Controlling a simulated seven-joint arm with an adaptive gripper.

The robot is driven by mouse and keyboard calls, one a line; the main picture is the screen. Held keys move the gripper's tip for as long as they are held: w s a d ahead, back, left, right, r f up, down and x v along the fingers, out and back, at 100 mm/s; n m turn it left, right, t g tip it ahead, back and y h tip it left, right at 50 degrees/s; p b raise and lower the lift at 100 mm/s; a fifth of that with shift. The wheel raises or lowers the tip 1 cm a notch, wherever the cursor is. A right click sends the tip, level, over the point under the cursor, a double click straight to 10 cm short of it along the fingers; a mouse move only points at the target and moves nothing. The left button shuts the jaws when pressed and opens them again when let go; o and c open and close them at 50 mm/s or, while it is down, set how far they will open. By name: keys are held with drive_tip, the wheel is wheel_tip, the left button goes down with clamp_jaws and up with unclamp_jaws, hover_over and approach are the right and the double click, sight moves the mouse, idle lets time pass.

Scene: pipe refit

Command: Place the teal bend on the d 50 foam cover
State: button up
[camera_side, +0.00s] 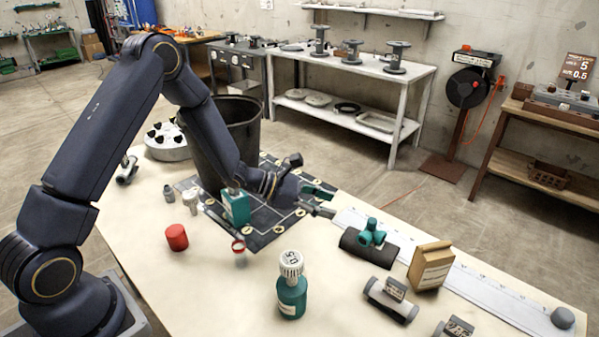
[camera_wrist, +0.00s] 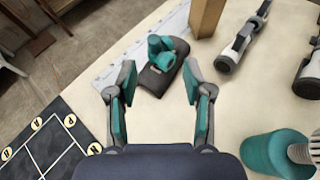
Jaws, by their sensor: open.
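The teal bend (camera_side: 371,234) rests on top of a dark foam cover (camera_side: 352,245) lying on the table. In the wrist view the bend (camera_wrist: 162,47) sits over the middle of that cover (camera_wrist: 153,82), with one opening facing up. I cannot read a size on this cover. My gripper (camera_side: 327,201) is open and empty, to the left of the bend in the side view. In the wrist view its two teal-padded fingers stand wide apart, with the bend beyond their tips and no contact visible.
A cardboard box (camera_side: 431,266) stands right of the cover. Labelled pipe pieces (camera_side: 391,300) lie in front. A teal bottle (camera_side: 291,297), a red cap (camera_side: 176,237) and a dark marked mat (camera_side: 262,236) are nearer my arm. A black bin (camera_side: 225,140) stands behind.

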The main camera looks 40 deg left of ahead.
drive_tip(key=s+d+r+m+g, duration=0.2)
drive_tip(key=s+r+m+g, duration=0.1)
drive_tip(key=s+r+m, duration=0.4)
drive_tip(key=s+d+r+m+g, duration=0.3)
drive_tip(key=s+r+m, duration=0.3)
drive_tip(key=s+r, duration=0.1)
drive_tip(key=s+a+r+m+t+y, duration=0.1)
drive_tip(key=s+a+r+m+y, duration=0.1)
drive_tip(key=s+a+m+y, duration=0.3)
drive_tip(key=s+a+r+m+t+y, duration=0.1)
drive_tip(key=s+a+r+m+y, duration=0.2)
drive_tip(key=s, duration=0.8)
drive_tip(key=a+m+y, duration=0.2)
drive_tip(key=a+m, duration=0.2)
drive_tip(key=a, duration=0.1)
drive_tip(key=shift+a+r+m+t, duration=0.25)
drive_tip(key=shift+r+m+t, duration=0.05)
drive_tip(key=shift+m, duration=0.1)
drive_tip(key=shift+o, duration=0.2)
